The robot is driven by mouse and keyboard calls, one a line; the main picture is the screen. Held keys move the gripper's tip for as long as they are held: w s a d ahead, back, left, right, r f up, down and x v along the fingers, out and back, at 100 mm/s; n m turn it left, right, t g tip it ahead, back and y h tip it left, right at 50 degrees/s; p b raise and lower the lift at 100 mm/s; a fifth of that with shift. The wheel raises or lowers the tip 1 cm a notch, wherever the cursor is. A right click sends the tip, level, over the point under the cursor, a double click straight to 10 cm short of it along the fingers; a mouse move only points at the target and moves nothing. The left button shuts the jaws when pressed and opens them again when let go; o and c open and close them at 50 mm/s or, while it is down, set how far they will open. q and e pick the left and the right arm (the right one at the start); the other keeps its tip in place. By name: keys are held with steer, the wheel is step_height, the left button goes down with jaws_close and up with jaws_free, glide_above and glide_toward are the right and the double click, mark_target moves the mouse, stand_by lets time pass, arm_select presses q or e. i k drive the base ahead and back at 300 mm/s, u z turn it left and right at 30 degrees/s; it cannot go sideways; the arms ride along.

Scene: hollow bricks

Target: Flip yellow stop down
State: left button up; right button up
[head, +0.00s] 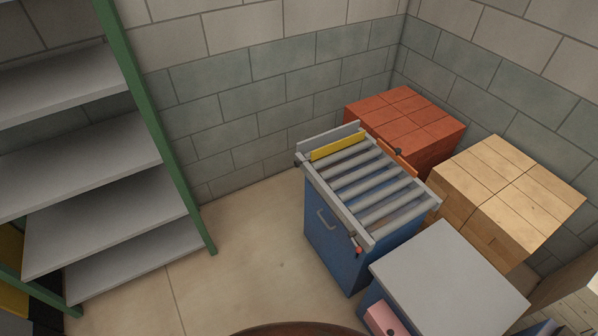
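The yellow stop (338,145) is a flat yellow plate standing upright across the far left end of a roller conveyor (372,185). The conveyor has grey rollers and sits on a blue cabinet (334,238) with a handle. A small lever with a red-orange knob (359,250) is on the conveyor's near side. An orange piece with a dark knob (397,152) is on its far side. Neither of my grippers shows in the head view.
A stack of red bricks (405,115) stands behind the conveyor, and a stack of tan bricks (508,178) to its right. A grey-topped table (448,275) stands close in front. A green-framed shelf (105,160) is at left. The floor (245,255) between is clear.

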mark_target(328, 150)
steer(key=k, duration=0.5)
steer(key=u, duration=0.6)
steer(key=i, duration=1.15)
steer(key=u, duration=0.25)
